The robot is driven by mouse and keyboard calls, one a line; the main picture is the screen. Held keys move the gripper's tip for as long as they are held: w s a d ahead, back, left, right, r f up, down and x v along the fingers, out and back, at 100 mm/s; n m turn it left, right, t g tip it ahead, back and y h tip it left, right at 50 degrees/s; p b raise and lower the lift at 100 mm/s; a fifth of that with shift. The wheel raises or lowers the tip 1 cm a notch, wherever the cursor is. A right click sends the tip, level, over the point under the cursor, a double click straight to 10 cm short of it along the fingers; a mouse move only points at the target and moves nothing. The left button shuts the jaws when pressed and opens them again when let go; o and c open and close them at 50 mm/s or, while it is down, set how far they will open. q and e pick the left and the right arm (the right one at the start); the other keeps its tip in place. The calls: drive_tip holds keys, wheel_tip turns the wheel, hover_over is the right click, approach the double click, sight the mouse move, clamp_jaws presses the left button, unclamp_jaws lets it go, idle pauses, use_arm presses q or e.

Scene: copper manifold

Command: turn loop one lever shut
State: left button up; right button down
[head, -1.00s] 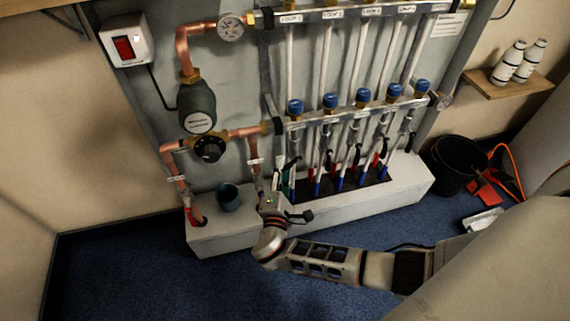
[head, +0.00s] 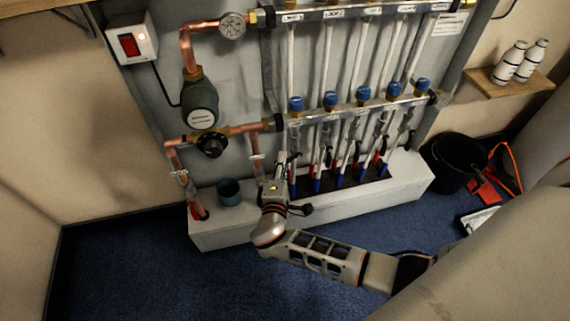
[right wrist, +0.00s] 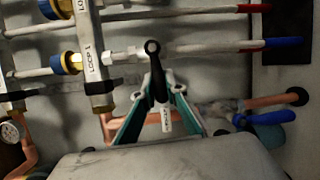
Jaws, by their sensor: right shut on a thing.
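The loop one lever (right wrist: 155,75) is black with a round eye at its end and a small white tag below. It stands between the teal fingers of my right gripper (right wrist: 163,88) in the right wrist view. That gripper is shut on it. In the head view my right gripper (head: 282,168) is at the lower left end of the lower manifold bar (head: 345,113), by the first pipe. The lever is hidden or too small to tell there. The bar's "LOOP 1" label (right wrist: 88,62) shows in the right wrist view. My left gripper is not in view.
Blue-capped valves (head: 330,99) line the bar, with close-set pipes below. Copper pipe (head: 257,165) runs close by. A black bucket (head: 455,165) stands at the right.

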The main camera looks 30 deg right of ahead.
drive_tip(key=shift+r+m+y, duration=0.3)
drive_tip(key=shift+r+m, duration=0.15)
drive_tip(key=shift+m, duration=0.15)
drive_tip(key=c, duration=2)
unclamp_jaws()
drive_tip(key=shift+f, duration=0.1)
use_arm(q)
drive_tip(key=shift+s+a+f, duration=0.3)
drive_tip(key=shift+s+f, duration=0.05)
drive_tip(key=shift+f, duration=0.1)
use_arm(e)
drive_tip(key=v, duration=1.2)
